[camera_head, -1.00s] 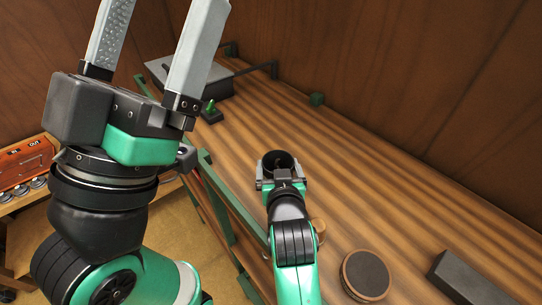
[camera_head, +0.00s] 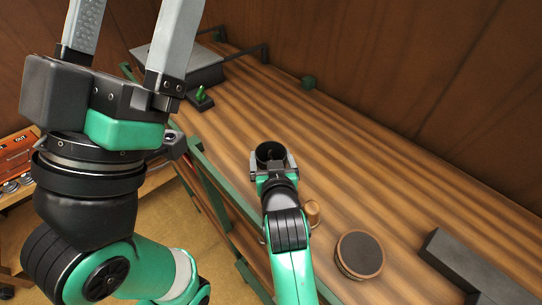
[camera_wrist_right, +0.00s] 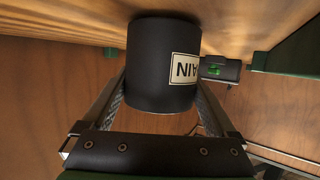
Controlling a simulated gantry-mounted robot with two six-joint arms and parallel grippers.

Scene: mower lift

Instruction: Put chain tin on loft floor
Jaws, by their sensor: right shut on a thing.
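The chain tin is a black cylinder (camera_head: 270,150) over the plank loft floor (camera_head: 330,140). My right gripper (camera_head: 271,164) is shut on its sides. In the right wrist view the tin (camera_wrist_right: 160,65) sits between both fingers, with part of a cream label reading "AIN" upside down. Its far end is close to the planks; I cannot tell whether it touches. My left gripper (camera_head: 125,22) is large at the upper left, its fingers apart with nothing seen between them and the tips cut off by the frame.
A round dark-topped disc (camera_head: 360,254) and a small wooden knob (camera_head: 312,212) are near the right arm. A dark bar (camera_head: 470,265) lies at lower right. A grey box (camera_head: 185,65) stands at the back. A green rail (camera_head: 215,180) edges the floor. Planks right of the tin are clear.

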